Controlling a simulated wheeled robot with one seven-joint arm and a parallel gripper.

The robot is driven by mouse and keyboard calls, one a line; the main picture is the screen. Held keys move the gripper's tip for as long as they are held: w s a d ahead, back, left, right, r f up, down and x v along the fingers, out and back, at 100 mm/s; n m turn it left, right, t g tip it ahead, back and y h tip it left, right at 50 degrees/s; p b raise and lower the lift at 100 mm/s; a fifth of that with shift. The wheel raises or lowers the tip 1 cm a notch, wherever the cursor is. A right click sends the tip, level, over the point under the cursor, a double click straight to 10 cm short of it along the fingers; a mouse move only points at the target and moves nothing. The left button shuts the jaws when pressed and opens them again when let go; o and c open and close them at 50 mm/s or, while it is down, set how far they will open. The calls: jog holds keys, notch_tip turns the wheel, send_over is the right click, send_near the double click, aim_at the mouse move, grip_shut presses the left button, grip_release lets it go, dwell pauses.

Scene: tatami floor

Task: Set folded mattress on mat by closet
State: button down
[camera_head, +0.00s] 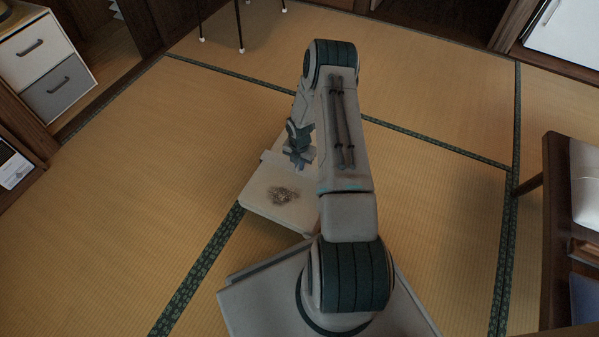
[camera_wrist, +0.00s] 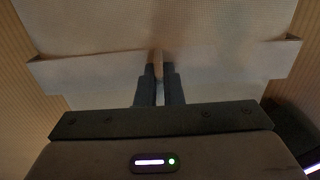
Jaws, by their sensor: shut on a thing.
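The folded mattress (camera_head: 258,203) is a pale, flat slab with a dark mottled patch on it, in front of my base in the head view. My arm hides its right part. My gripper (camera_head: 300,160) is above its far part. In the wrist view my gripper (camera_wrist: 160,85) points at the mattress (camera_wrist: 210,18), with its fingers closed on a small tan piece at a pale band across it. I cannot tell whether the mattress rests on the floor or is slightly raised. I cannot make out a separate mat or which furniture is the closet.
A drawer unit (camera_head: 42,65) stands at upper left. Thin dark legs (camera_head: 240,25) stand at the top. A wooden-framed seat (camera_head: 553,210) with a pale cushion (camera_head: 586,185) is at right, and a white cabinet (camera_head: 570,38) at upper right. The tatami (camera_head: 130,190) at left is clear.

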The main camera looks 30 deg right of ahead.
jog(key=shift+w+f+b, duration=0.1)
jog(key=shift+f+b, duration=1.15)
jog(key=shift+f, duration=0.8)
jog(key=shift+r, duration=0.1)
jog(key=c, duration=2)
grip_release()
jog(key=shift+f, duration=0.25)
jog(key=o, duration=0.4)
jog(key=shift+o, duration=0.2)
notch_tip(320, 180, up, 12)
jog(key=p, duration=0.5)
jog(key=shift+r, duration=0.2)
